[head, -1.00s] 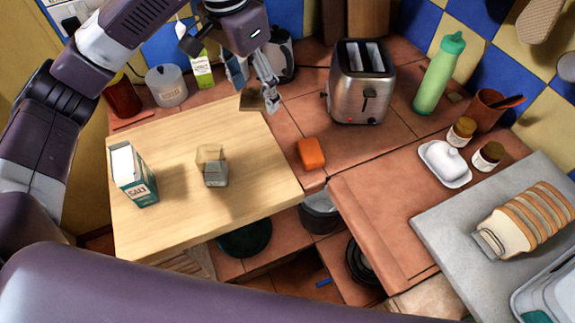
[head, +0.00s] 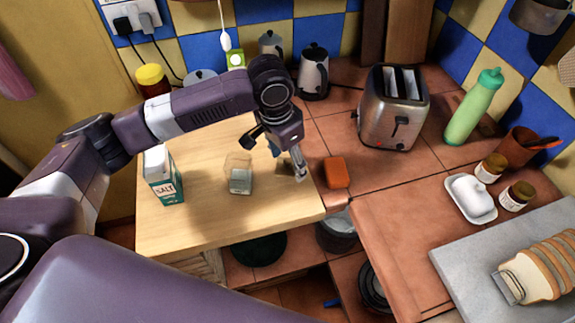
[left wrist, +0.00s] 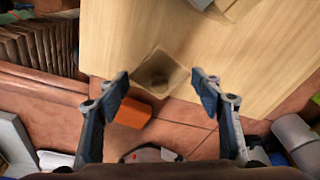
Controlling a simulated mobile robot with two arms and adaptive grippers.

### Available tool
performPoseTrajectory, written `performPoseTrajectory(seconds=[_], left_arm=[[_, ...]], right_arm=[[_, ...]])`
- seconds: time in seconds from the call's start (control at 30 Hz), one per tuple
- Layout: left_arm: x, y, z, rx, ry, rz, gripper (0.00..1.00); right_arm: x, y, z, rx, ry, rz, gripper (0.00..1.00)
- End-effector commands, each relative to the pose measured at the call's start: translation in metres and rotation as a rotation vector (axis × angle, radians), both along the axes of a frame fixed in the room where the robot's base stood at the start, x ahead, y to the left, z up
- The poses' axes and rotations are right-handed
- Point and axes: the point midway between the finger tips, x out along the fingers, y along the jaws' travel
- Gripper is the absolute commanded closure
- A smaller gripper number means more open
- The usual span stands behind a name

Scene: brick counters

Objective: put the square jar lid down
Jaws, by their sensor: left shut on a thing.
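The square jar lid (left wrist: 158,78) is a thin brownish see-through plate with a round knob, seen between my fingers in the left wrist view. My left gripper (left wrist: 162,84) is shut on it by its edges. In the head view the left gripper (head: 299,176) points down over the right part of the wooden board (head: 200,225), and the lid (head: 284,168) shows just left of the fingertips. I cannot tell how high it is above the board. The open square glass jar (head: 240,178) stands on the board to the left. My right gripper is not in view.
A salt box (head: 165,178) stands at the board's left. An orange block (head: 336,172) lies on the tiles just right of the gripper, with a toaster (head: 393,108) behind. The board's front part is clear. A gap in the counter lies in front of it.

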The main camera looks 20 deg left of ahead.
Motion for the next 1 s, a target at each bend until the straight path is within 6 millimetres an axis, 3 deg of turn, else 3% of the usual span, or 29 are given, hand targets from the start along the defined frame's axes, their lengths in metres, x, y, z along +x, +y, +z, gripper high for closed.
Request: performPoseTrajectory(seconds=[0.2, 0.57, 0.6, 0.73, 1.0], left_arm=[[0.0, 0.0, -0.025, 0.0, 0.001, 0.0, 0.58], [0.0, 0.0, -0.028, 0.0, 0.001, 0.0, 0.58], [0.0, 0.0, -0.029, 0.0, 0.0, 0.0, 0.37], [0.0, 0.0, -0.029, 0.0, 0.0, 0.0, 0.23], [0.0, 0.0, -0.029, 0.0, 0.0, 0.0, 0.22]], right_arm=[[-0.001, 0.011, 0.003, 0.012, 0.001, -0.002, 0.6], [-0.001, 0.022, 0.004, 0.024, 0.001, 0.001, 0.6], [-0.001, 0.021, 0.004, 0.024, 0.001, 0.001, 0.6], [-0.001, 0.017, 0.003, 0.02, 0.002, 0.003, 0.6], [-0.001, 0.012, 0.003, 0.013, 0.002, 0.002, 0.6]])
